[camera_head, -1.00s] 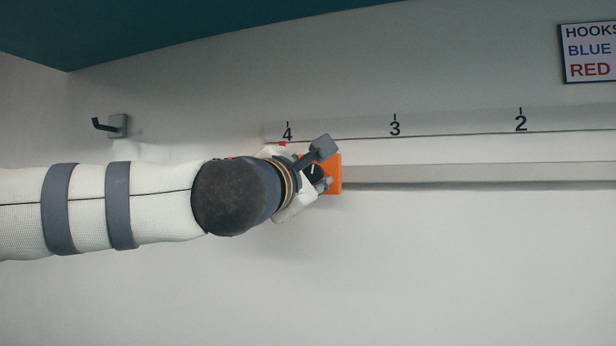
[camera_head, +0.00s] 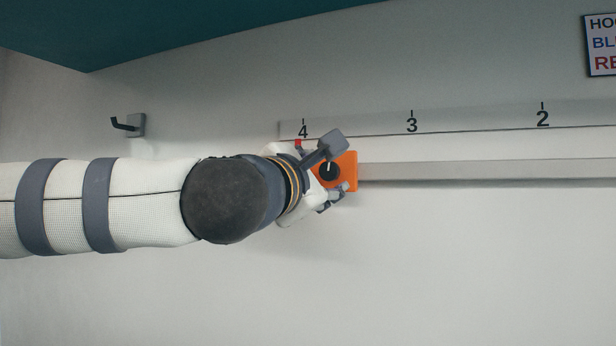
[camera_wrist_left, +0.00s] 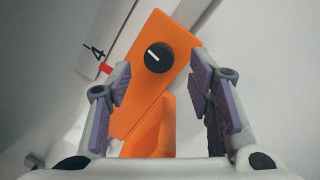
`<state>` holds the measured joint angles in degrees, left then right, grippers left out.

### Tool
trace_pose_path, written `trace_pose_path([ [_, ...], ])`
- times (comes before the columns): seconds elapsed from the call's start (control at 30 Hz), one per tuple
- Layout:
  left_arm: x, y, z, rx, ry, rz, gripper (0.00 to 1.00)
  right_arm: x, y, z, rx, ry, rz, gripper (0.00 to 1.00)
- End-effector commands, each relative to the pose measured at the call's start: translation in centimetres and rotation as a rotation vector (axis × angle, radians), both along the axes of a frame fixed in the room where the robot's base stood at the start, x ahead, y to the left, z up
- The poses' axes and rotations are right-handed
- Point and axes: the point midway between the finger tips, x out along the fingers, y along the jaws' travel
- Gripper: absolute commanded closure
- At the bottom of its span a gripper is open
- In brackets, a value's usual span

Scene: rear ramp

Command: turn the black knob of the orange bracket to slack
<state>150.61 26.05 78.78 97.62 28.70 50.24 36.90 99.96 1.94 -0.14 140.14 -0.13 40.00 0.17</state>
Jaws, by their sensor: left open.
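The orange bracket (camera_head: 347,165) sits on the wall rail just right of the mark 4. Its round black knob (camera_head: 329,172) has a white line on its face, and it also shows in the left wrist view (camera_wrist_left: 158,57). There the line runs slantwise across the knob. My left gripper (camera_head: 336,168) is open at the bracket, with its purple-padded fingers (camera_wrist_left: 162,85) spread to either side. In the wrist view the knob lies beyond the fingertips, with nothing held between them. Part of the bracket is hidden by my left gripper in the head view. My right gripper is not in view.
A grey rail (camera_head: 480,170) runs right from the bracket, under a numbered strip (camera_head: 460,119). A small red marker (camera_wrist_left: 105,68) lies beside the bracket near the 4. A dark hook (camera_head: 128,124) is on the wall at left. A sign (camera_head: 602,45) hangs upper right. The wall below is clear.

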Motion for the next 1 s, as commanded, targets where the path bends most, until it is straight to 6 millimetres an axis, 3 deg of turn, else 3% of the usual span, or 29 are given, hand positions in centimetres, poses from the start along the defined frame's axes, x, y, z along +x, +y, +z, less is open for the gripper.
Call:
trace_pose_path([
  [0.2, -5.6, 1.9, -0.5, 0.0, -0.003, 0.0, 0.53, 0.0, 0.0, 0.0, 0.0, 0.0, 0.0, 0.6],
  [0.4, -8.1, 2.8, -0.9, -0.001, -0.002, 0.0, 0.53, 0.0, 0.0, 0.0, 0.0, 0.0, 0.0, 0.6],
  [0.87, -8.3, 2.8, -1.0, 0.001, 0.0, 0.001, 0.53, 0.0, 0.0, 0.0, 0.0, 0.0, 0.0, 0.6],
  [0.93, -7.9, 2.5, -2.3, 0.031, 0.014, -0.002, 0.53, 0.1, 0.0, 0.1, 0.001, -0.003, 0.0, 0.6],
  [1.0, -7.2, 1.6, -6.0, 0.118, 0.055, -0.013, 0.53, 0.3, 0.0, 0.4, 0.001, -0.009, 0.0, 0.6],
])
